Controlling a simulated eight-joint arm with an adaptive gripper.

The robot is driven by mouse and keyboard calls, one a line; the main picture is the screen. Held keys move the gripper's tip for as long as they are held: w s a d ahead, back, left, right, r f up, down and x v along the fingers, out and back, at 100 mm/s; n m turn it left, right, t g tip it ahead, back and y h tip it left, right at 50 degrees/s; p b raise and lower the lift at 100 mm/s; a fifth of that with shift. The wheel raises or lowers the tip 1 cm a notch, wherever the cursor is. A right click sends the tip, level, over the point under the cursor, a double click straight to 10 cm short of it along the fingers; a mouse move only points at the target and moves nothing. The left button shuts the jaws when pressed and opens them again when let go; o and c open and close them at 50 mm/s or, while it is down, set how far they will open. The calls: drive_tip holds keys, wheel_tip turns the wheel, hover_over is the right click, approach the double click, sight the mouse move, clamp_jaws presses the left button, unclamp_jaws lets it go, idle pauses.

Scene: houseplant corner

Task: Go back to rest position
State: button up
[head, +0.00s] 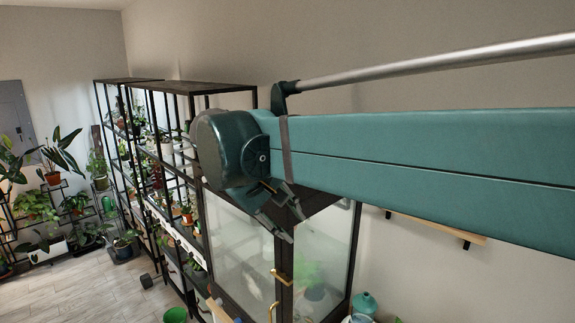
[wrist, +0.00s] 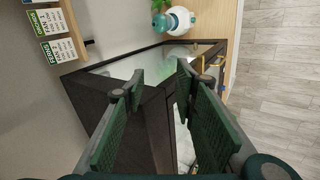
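My gripper (head: 284,220) hangs from the end of my teal arm in the head view, in front of the upper part of a dark-framed glass cabinet (head: 240,247). In the wrist view my gripper (wrist: 160,75) has its two green-padded fingers spread apart. Nothing is held between them. The dark edge of the cabinet (wrist: 112,97) shows beyond and between the fingers. I cannot tell whether a finger touches the cabinet.
Black shelving with potted plants (head: 165,140) stands left of the cabinet. A wooden wall shelf (head: 440,228) is at right. A teal bottle (head: 364,303) stands low beside the cabinet. A green pot (head: 175,315) is at the bottom. Floor (head: 105,290) at left is mostly clear.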

drive_tip(key=s+d+f+m+y+b, duration=0.1)
drive_tip(key=s+d+f+b, duration=0.3)
drive_tip(key=f, duration=0.7)
drive_tip(key=s+d+f+m+t+y+b, duration=0.1)
drive_tip(key=s+d+f+m+b, duration=0.3)
drive_tip(key=s+d+f, duration=0.4)
drive_tip(key=s+d+f+m+t+y+b, duration=0.1)
drive_tip(key=s+d+f+b, duration=0.5)
drive_tip(key=f, duration=0.9)
drive_tip(key=d+m+y, duration=0.1)
drive_tip(key=d+y, duration=0.1)
drive_tip(key=d, duration=0.1)
drive_tip(key=shift+s+d, duration=0.25)
drive_tip(key=shift+d, duration=0.15)
